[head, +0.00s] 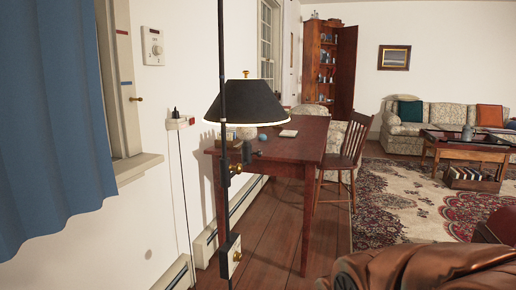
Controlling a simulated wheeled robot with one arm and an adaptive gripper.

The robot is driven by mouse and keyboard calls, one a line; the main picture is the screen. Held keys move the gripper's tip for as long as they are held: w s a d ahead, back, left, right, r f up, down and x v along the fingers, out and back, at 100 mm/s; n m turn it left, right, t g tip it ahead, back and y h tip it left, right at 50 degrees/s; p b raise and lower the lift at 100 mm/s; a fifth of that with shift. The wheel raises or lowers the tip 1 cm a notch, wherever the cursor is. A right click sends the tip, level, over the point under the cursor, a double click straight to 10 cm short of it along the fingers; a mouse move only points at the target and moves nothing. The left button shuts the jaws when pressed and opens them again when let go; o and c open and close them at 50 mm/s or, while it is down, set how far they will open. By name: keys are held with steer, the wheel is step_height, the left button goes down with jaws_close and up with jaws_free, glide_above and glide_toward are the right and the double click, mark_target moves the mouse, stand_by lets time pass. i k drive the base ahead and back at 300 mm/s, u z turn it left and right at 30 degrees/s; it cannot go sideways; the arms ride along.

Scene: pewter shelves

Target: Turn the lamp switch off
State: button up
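A lamp with a wide black shade (246,103) and a brass finial shows above the wooden desk, left of centre. A thin black upright pole (222,200) stands in front of the shade and runs from top to bottom of the view. The pole carries a brass fitting (237,169) and, low down, a small dark box with a pale face and brass knob (236,256). I cannot tell which fitting is the lamp switch, how it is set, or whether the lamp is lit. My gripper is not in view.
A wall dial (153,46) and a wall socket (180,123) with a hanging cord are at left, near a blue curtain (50,120). A wooden desk (306,150) and chair (348,150) stand behind the pole. Brown leather seating (420,270) blocks the bottom right.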

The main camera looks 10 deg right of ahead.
mark_target(259, 153)
steer(key=z, duration=0.05)
steer(key=k, duration=0.5)
steer(key=z, duration=1.15)
steer(key=i, duration=1.15)
steer(key=u, duration=1.95)
